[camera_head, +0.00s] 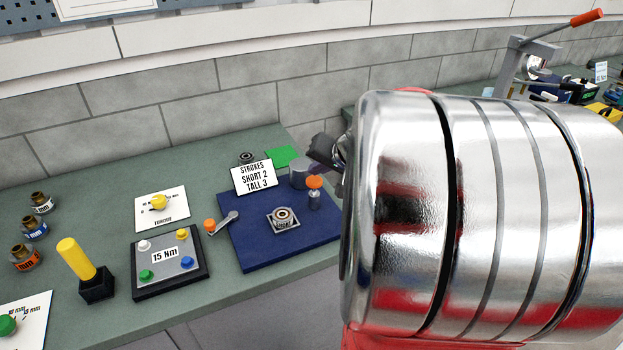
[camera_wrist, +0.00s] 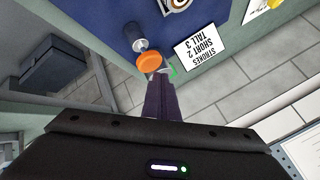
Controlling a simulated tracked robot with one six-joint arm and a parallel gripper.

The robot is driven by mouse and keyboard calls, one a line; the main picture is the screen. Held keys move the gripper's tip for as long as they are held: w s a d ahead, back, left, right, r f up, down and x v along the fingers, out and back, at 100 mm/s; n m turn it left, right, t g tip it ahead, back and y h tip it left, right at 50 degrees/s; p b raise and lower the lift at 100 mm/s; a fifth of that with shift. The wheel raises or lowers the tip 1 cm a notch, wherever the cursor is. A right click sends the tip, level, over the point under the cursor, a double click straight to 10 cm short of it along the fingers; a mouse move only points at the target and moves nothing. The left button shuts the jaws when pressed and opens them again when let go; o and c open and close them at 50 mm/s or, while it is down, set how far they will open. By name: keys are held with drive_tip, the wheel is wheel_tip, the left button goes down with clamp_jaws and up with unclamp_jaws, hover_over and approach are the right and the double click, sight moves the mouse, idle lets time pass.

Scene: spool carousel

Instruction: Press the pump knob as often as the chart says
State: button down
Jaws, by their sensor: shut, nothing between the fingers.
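The pump knob (camera_head: 314,182) is an orange cap on a grey post at the right of the blue board (camera_head: 238,252). It also shows in the wrist view (camera_wrist: 150,62). The white chart (camera_head: 254,177) stands at the back of the board and reads "STROKES SHORT 2 TALL 3"; it appears upside down in the wrist view (camera_wrist: 203,50). My gripper (camera_wrist: 157,78) is shut and empty, its tips close to the knob; I cannot tell whether they touch. In the head view my gripper is partly hidden by my silver arm.
A round metal fitting (camera_head: 283,217) sits mid-board, with a grey cylinder (camera_head: 298,177) behind the knob. An orange-knobbed lever (camera_head: 221,222) is at the board's left edge.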

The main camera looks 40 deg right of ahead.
sight(314, 180)
drive_tip(key=shift+f, duration=1.65)
idle(2.1)
idle(0.3)
drive_tip(key=shift+r, duration=1.7)
drive_tip(key=shift+r, duration=2.55)
